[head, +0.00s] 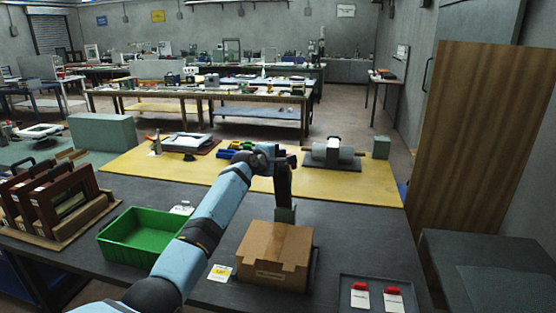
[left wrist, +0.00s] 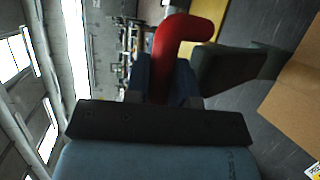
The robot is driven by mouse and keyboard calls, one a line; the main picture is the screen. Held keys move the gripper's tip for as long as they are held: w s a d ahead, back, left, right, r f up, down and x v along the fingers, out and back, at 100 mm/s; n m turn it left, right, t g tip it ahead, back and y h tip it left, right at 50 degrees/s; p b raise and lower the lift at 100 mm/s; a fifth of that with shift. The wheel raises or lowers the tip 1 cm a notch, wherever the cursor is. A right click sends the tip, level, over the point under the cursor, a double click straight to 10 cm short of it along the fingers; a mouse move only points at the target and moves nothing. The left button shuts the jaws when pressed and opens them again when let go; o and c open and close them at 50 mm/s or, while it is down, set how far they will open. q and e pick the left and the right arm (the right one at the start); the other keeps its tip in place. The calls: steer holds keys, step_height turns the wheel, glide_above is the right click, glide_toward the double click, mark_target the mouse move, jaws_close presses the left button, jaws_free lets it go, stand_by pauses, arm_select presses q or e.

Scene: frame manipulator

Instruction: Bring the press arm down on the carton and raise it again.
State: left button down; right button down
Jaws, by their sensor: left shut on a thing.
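The brown carton (head: 274,256) stands closed on the dark table in the head view, and part of it shows at the right of the left wrist view (left wrist: 294,98). The press arm (head: 283,183) is dark and stands up steeply behind the carton, on a grey bracket (head: 285,214). It is clear of the carton's top. Its red handle (left wrist: 186,36) shows in the left wrist view between the blue fingers of my left gripper (left wrist: 164,76). My left gripper (head: 281,160) is shut on this handle in the head view, where my wrist partly hides it. My right gripper is out of view.
A dark tray (head: 376,281) with two red-topped items lies at the right. Framed racks (head: 57,199) stand at the far left. A yellow mat (head: 375,188) with tools lies behind.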

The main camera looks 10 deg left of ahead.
arm_select(q)
steer(key=shift+w+a+r, duration=0.15)
steer(key=shift+r, duration=0.55)
steer(key=c, duration=1.1)
jaws_free()
steer(key=shift+w+f, duration=0.1)
steer(key=shift+w, duration=0.05)
steer(key=shift+o, duration=0.7)
steer(key=shift+w+f, duration=0.2)
steer(key=shift+f, duration=0.15)
steer(key=shift+s, duration=0.55)
steer(key=b+v, duration=0.1)
steer(key=v, duration=1.2)
steer(key=shift+w, duration=0.1)
